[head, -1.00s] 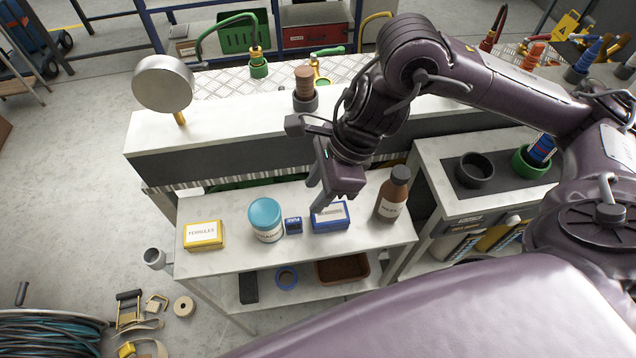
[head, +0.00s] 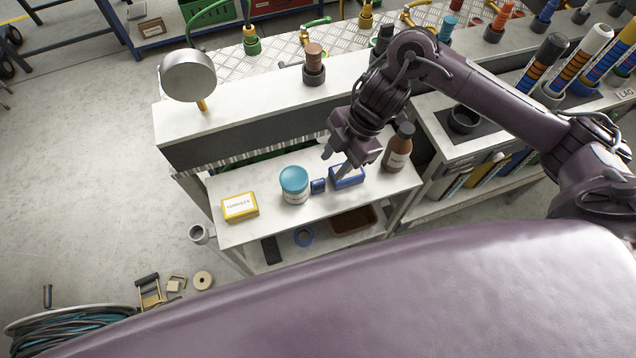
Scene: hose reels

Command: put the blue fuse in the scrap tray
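A small dark-blue block (head: 318,186), likely the blue fuse, stands on the upper shelf of the low bench, between a teal-lidded white jar (head: 294,186) and a larger blue box (head: 349,178). My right gripper (head: 335,164) is above the shelf, fingers pointing down and apart, with nothing between them. It is just above and behind the block and the blue box; its nearer finger overlaps the box in the picture. A reddish-brown tray (head: 354,221) is on the lower shelf, partly hidden; I cannot tell whether it is the scrap tray. My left gripper is out of view.
A yellow box labelled ferrules (head: 240,207) sits at the shelf's left, and a brown bottle (head: 398,148) at its right. A raised white ledge (head: 240,121) with a round lamp (head: 188,75) runs behind. A hose reel (head: 70,330) and small parts lie on the floor.

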